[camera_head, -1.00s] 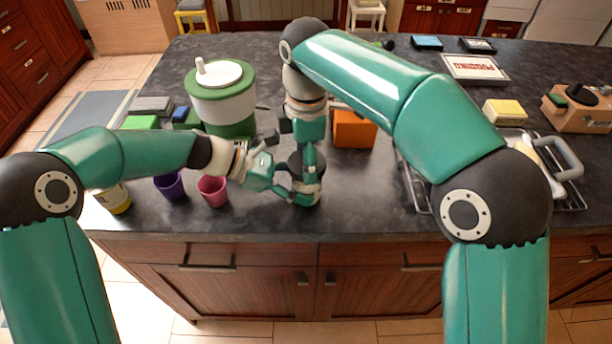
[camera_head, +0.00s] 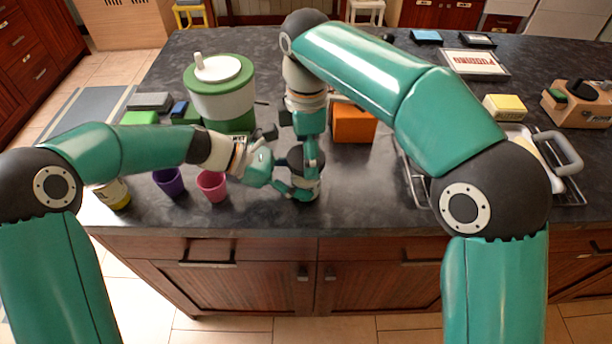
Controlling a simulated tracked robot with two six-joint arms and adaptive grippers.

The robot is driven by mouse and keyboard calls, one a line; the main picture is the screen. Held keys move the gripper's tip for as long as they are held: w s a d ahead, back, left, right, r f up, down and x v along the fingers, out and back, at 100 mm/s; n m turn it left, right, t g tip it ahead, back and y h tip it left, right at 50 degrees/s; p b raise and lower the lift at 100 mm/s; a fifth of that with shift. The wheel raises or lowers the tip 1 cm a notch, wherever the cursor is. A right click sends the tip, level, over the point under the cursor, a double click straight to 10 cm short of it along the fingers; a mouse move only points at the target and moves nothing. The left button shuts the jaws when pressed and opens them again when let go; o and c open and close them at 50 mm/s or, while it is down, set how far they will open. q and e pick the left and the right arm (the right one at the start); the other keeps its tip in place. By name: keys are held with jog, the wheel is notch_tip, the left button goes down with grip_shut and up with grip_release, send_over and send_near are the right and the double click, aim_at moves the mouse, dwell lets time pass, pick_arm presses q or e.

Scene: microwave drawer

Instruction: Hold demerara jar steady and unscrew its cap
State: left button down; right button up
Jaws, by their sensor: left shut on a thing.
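The demerara jar (camera_head: 309,185) stands near the front edge of the dark countertop, mostly hidden by my two grippers. My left gripper (camera_head: 296,188) reaches in from the left, low on the jar, and is shut on it. My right gripper (camera_head: 306,158) comes down from above over the top of the jar. Its fingers overlap the jar's top, so the cap is hidden and I cannot tell whether the fingers are closed on it.
A pink cup (camera_head: 212,187), a purple cup (camera_head: 168,182) and a yellow-labelled jar (camera_head: 113,195) stand left of the grippers. A green-and-white canister (camera_head: 222,95) and an orange box (camera_head: 353,124) stand behind. A wire rack (camera_head: 570,195) lies at right. The front middle counter is clear.

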jog(key=shift+s+a, duration=0.1)
jog(key=shift+r, duration=2.45)
jog(key=shift+r, duration=0.1)
jog(key=shift+r+m, duration=0.9)
jog(key=shift+r, duration=0.1)
jog(key=shift+f, duration=3.7)
